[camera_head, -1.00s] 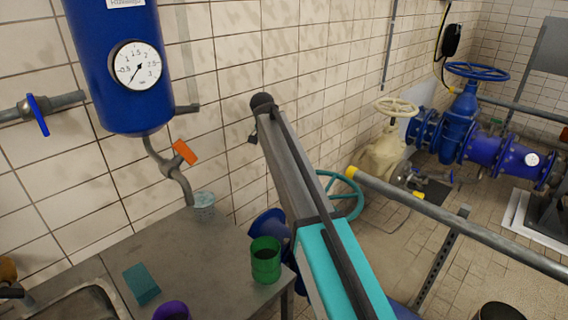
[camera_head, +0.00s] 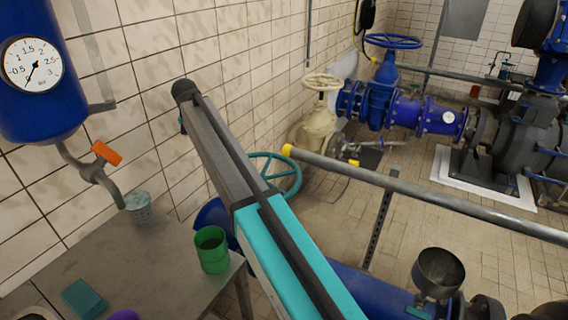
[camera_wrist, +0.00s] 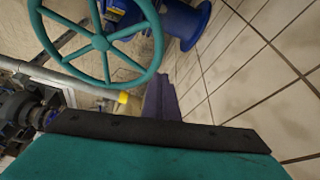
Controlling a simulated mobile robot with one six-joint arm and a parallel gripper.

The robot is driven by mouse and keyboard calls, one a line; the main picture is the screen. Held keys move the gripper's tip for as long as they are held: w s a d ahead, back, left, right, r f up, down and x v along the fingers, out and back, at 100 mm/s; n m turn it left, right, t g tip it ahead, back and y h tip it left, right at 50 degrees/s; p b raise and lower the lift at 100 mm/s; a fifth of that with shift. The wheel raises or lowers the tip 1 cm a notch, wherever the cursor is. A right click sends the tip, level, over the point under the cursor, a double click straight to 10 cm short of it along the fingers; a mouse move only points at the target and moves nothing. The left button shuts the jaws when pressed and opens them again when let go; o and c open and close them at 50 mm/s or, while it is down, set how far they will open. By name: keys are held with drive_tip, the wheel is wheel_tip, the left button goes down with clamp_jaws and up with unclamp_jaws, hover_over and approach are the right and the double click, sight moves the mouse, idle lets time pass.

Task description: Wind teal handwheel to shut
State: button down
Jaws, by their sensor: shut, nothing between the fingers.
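The teal handwheel (camera_head: 297,181) stands low by the tiled wall in the head view, its left part hidden behind my arm. In the wrist view its spoked wheel (camera_wrist: 100,42) fills the upper left, with its hub and most of its rim showing. My gripper (camera_wrist: 160,80) shows there as a narrow, dark purple-grey shape, shut and empty. It lies just below and right of the rim's lower right side. A gap seems to show between them, but I cannot tell the depth. My gripper is not clearly visible in the head view.
A yellow-capped grey pipe (camera_head: 420,192) runs right of the wheel. A workbench (camera_head: 150,262) holds a green cup (camera_head: 211,252). A cream handwheel valve (camera_head: 318,120) and a blue valve (camera_head: 382,90) stand farther back. Tiled floor is open beyond the pipe. A metal funnel (camera_head: 438,272) stands front right.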

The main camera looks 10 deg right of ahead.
drive_tip(key=n, duration=0.3)
drive_tip(key=n+y+b, duration=0.2)
drive_tip(key=n+b, duration=0.1)
approach(286, 160)
drive_tip(key=s+v, duration=0.1)
drive_tip(key=v, duration=0.3)
drive_tip(key=shift+a, duration=0.3)
drive_tip(key=shift+w+f, duration=0.1)
drive_tip(key=x, duration=0.3)
drive_tip(key=s+p+x, duration=0.1)
drive_tip(key=x, duration=0.2)
drive_tip(key=s+p+x, duration=0.1)
drive_tip(key=x, duration=0.2)
drive_tip(key=shift+w+a+f, duration=0.1)
drive_tip(key=shift+f, duration=0.5)
drive_tip(key=shift+s+f+p, duration=0.4)
drive_tip(key=shift+s+p, duration=0.1)
drive_tip(key=shift+s, duration=0.3)
